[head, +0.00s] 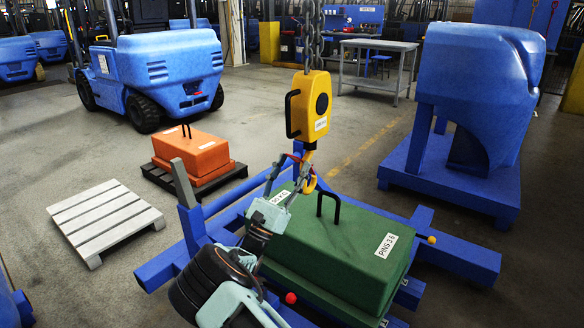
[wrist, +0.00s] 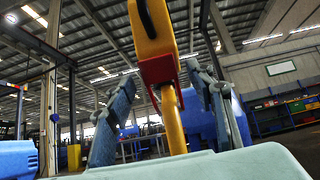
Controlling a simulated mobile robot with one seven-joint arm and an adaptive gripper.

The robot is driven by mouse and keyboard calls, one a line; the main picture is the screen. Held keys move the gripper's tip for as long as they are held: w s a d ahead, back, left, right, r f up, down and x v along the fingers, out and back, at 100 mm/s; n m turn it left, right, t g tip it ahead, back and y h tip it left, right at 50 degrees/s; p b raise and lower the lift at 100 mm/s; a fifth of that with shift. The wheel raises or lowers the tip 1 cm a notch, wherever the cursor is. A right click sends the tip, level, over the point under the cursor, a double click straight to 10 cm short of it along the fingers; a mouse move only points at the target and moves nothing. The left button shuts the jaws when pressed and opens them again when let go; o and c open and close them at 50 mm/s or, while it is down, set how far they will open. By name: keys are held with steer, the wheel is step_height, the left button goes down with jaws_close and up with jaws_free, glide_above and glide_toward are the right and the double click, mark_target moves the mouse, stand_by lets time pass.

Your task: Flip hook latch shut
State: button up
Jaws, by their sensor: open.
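A yellow hoist block (head: 310,103) with a black handle hangs on chains above the green counterweight (head: 335,245). Its yellow hook (head: 310,185) hangs below, and it also shows in the wrist view (wrist: 173,120). A red piece (wrist: 158,70), seemingly the latch, is at the hook's neck below the block; I cannot tell whether it is fully shut. My gripper (head: 295,165) is open and points up at the hook from below. In the wrist view its two fingers (wrist: 163,85) stand left and right of the hook, seemingly apart from it.
The green counterweight has a black lifting handle (head: 328,195) and rests on a blue frame (head: 455,250) with an upright post at the left. An orange weight (head: 192,150), a white pallet (head: 105,220), a forklift (head: 155,75) and a large blue casting (head: 470,90) stand around it.

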steer(key=v, duration=1.1)
steer(key=shift+s+f, duration=0.25)
steer(key=shift+f, duration=0.05)
steer(key=shift+a, duration=0.15)
